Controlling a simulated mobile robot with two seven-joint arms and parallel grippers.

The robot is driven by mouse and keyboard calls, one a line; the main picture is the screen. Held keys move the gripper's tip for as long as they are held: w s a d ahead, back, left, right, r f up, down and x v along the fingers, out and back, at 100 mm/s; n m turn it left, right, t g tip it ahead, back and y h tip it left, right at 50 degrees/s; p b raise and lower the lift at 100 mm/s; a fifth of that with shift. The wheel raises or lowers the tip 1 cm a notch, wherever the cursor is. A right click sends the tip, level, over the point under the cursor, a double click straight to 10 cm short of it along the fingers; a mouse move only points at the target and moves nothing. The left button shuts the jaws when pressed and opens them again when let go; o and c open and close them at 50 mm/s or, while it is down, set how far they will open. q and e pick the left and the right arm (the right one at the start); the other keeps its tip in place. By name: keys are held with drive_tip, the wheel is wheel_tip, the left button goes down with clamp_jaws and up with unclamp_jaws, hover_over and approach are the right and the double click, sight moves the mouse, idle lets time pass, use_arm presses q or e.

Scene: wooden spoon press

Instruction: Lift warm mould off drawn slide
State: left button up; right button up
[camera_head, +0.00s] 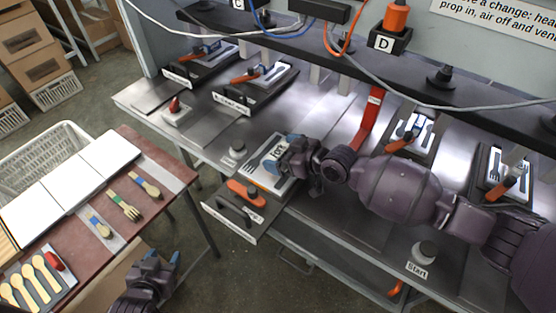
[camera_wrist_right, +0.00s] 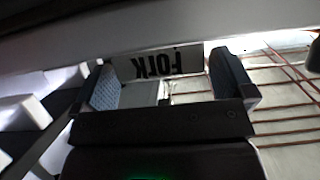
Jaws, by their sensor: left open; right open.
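The slide (camera_head: 232,221) is drawn out at the front of the press bench, with a black handle on its front. On it sits a mould labelled Fork (camera_head: 262,157), with an orange handle (camera_head: 246,193) in front. My right gripper (camera_head: 280,153) is at the mould's right side. In the right wrist view the mould's Fork label (camera_wrist_right: 158,64) shows upside down between the two open fingers (camera_wrist_right: 168,85). I cannot tell whether they touch it. My left gripper (camera_head: 165,258) is open and empty, low beside the red-brown table.
The table (camera_head: 172,200) at left carries wooden cutlery and white sheets (camera_head: 75,185), beside a white basket (camera_head: 45,150). Other moulds (camera_head: 255,85) stand along the bench. A Start button (camera_head: 425,250) is at front right.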

drive_tip(key=shift+x, duration=0.85)
drive_tip(key=c, duration=1.4)
drive_tip(key=shift+r, duration=0.1)
drive_tip(key=shift+c, duration=0.7)
